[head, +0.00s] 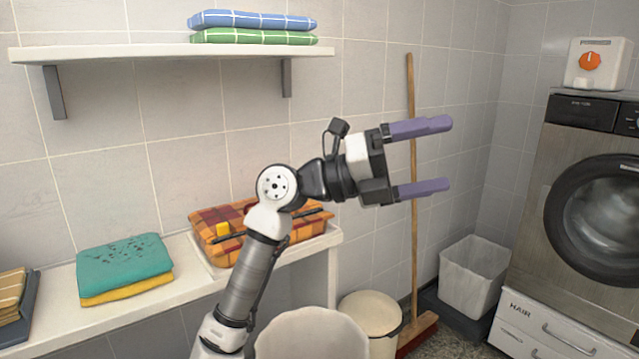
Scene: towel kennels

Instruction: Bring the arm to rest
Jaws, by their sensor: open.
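My gripper (436,157) is open and empty, with its two purple fingers apart and pointing right. It is raised in front of the tiled wall, and in the picture its fingers cross the wooden broom handle. My arm rises from the bottom of the view and bends at a white joint in front of the counter. Nothing is seen touching the gripper.
Folded blue (252,19) and green (254,36) towels lie on a wall shelf (160,50). A counter (60,300) holds a teal towel (122,268) on a yellow one and an orange plaid cloth (215,228) in a tray. A broom (411,250), bins and a washer (560,140) stand right.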

